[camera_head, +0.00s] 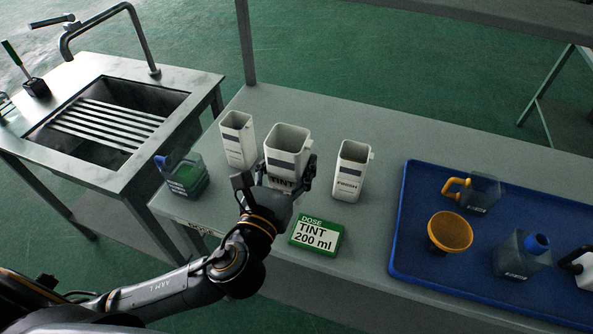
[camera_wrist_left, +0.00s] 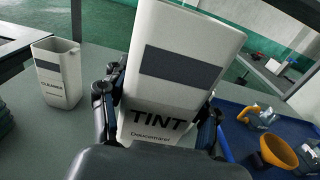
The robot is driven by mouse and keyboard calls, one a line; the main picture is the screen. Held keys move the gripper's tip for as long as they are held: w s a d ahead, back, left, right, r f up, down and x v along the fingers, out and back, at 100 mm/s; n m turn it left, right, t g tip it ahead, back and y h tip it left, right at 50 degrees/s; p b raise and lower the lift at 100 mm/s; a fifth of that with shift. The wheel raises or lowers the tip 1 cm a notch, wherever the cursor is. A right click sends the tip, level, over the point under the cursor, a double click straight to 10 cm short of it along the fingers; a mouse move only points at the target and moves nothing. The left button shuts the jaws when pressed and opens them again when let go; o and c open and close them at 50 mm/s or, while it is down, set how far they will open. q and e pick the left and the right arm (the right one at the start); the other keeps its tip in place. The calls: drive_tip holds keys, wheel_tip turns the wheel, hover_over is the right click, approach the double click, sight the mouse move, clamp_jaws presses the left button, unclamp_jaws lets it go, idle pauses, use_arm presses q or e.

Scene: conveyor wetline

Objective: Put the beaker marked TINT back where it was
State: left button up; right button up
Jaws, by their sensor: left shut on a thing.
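The white beaker marked TINT (camera_head: 287,145) is held in my left gripper (camera_head: 284,184) over the bench, between two other white beakers. Its lettering and dark band fill the middle of the left wrist view (camera_wrist_left: 178,75), with a finger on each side. Its base is hidden by the gripper, so I cannot tell whether it touches the bench. The left beaker (camera_head: 238,145), marked CLEANER in the left wrist view (camera_wrist_left: 58,78), stands upright. My right gripper is not in view.
A green card (camera_head: 316,236) reading DOSE TINT 200 ml is on the bench in front. A green-filled container with a blue cap (camera_head: 186,177) is at the left. A blue tray (camera_head: 412,215) at right holds an orange funnel (camera_head: 450,232) and several containers. A sink (camera_head: 110,110) stands left.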

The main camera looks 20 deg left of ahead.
use_arm(q)
drive_tip(key=shift+w+d+r, duration=0.1)
drive_tip(key=shift+w+r, duration=0.15)
drive_tip(key=shift+w, duration=0.2)
drive_tip(key=shift+w+a+f+b, duration=0.15)
drive_tip(key=shift+w+a+f, duration=0.35)
drive_tip(key=shift+w+f, duration=1.7)
drive_tip(key=shift+w+a+f+b, duration=0.15)
drive_tip(key=shift+w+a+f, duration=0.4)
drive_tip(key=shift+w+f, duration=1.6)
drive_tip(key=shift+w+a+f+b, duration=0.15)
drive_tip(key=shift+w+a+f, duration=0.35)
drive_tip(key=shift+w+f, duration=1.7)
drive_tip(key=o, duration=1.5)
